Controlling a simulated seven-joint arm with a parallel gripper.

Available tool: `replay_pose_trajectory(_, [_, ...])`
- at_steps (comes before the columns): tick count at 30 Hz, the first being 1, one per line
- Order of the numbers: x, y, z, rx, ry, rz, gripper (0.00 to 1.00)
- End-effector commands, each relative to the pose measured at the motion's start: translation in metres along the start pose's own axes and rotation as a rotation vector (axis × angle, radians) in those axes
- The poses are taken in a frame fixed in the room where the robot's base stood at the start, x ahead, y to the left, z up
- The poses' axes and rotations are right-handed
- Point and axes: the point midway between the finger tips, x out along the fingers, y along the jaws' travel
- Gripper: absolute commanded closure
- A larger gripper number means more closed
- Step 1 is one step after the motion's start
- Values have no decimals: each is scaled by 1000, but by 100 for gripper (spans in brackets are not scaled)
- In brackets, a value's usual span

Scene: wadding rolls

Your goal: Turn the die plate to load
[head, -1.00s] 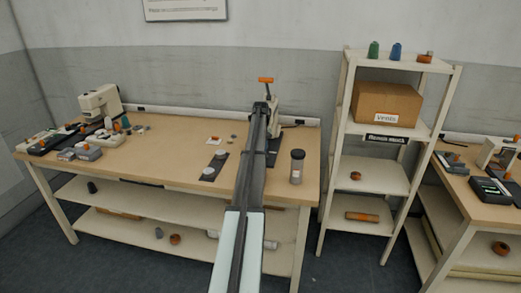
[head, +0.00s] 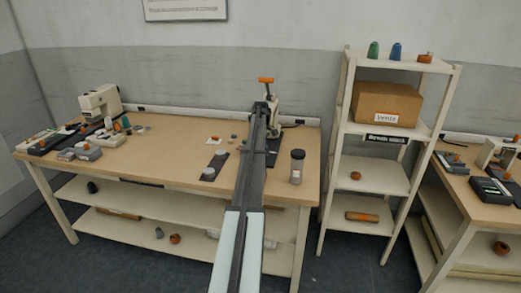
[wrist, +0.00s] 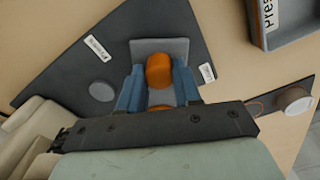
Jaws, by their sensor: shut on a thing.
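In the wrist view, a grey die plate (wrist: 184,46) lies over a dark base (wrist: 60,72) and carries an upright orange knob (wrist: 158,70). My gripper (wrist: 158,88) has its blue fingers shut on the knob, one on each side. A small label (wrist: 96,46) lies on the dark base to the left, and another (wrist: 207,73) is just right of the fingers; I cannot read either surely. In the head view, the press (head: 273,118) with its orange handle (head: 265,80) stands at the bench's back right. My arm hides the die plate and fingers there.
A grey disc (wrist: 101,91) lies on the base, left of my gripper. A grey tray (wrist: 285,38) is at the wrist view's upper right. A dark-lidded jar (head: 297,166) stands right of my arm, and a dark strip with pale discs (head: 214,166) lies left.

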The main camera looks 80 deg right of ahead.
Motion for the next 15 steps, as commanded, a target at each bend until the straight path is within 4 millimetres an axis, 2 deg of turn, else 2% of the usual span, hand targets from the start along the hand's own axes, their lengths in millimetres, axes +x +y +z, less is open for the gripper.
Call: replay_pose_trajectory(15, [-1, 0, 0, -259, -1, 1, 100])
